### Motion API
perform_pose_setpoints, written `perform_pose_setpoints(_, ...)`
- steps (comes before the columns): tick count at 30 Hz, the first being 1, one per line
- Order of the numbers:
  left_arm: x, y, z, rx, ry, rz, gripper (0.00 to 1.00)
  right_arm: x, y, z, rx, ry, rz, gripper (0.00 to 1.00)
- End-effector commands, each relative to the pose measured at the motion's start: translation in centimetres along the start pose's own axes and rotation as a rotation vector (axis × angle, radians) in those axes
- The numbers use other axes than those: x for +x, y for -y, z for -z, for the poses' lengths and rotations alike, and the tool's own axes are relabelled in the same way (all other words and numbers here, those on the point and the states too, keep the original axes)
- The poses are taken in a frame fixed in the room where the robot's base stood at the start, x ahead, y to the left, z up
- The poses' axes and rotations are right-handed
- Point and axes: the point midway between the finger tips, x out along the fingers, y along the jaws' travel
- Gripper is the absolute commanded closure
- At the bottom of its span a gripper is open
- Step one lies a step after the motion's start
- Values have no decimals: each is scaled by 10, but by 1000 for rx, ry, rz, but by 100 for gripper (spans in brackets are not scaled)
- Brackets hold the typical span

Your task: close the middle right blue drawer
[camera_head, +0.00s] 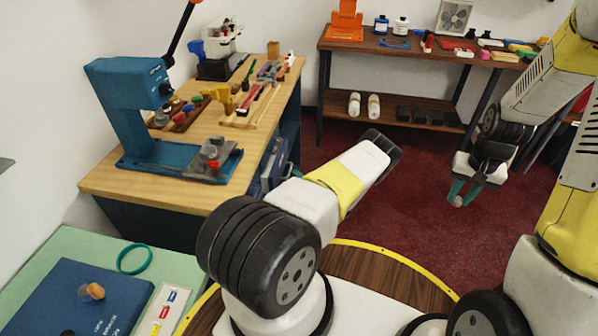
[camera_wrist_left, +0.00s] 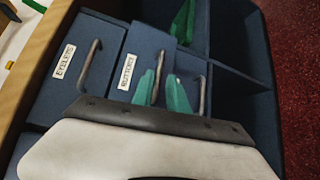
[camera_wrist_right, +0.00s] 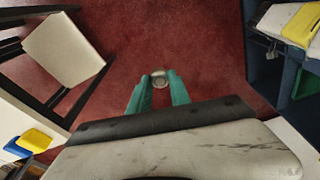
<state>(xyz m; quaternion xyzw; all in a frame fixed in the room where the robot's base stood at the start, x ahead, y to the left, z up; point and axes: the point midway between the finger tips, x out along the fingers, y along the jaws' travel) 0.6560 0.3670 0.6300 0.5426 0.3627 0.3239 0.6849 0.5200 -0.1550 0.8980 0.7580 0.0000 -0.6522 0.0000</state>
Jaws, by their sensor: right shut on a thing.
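Blue drawers with grey bar handles fill the left wrist view. One drawer front (camera_wrist_left: 142,45) has a white label that is hard to read, and it appears to stand out from its neighbours. Its handle (camera_wrist_left: 159,65) shows between the green fingers of my left gripper (camera_wrist_left: 161,92), which are apart; I cannot tell whether they touch it. In the head view the blue drawers (camera_head: 272,172) are partly hidden by my left arm, and my left gripper is hidden. My right gripper (camera_head: 463,196) is shut on a small round pale thing (camera_wrist_right: 160,79), held over the red floor.
A drawer labelled EYELETS (camera_wrist_left: 59,88) is to the left, and another handle (camera_wrist_left: 202,98) is to the right. Open blue compartments (camera_wrist_left: 240,40) lie beside them. A wooden counter (camera_head: 130,185) carries a blue press (camera_head: 128,95). A shelf (camera_head: 420,50) stands at the back.

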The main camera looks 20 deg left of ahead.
Motion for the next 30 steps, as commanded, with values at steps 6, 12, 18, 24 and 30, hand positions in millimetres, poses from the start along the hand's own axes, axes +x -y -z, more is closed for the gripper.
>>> perform_pose_setpoints(6,41,0,1,-4,-3,-1,81,0,0,0,0,0,0,100)
perform_pose_setpoints(12,60,0,1,-2,-2,0,81,0,0,0,0,0,0,100)
perform_pose_setpoints(18,63,0,0,-1,-1,0,81,0,0,0,0,0,0,100)
perform_pose_setpoints(24,63,0,0,-1,-1,0,93,0,0,0,0,0,0,100)
perform_pose_setpoints(30,63,0,0,-1,-1,0,100,0,0,0,0,0,0,100)
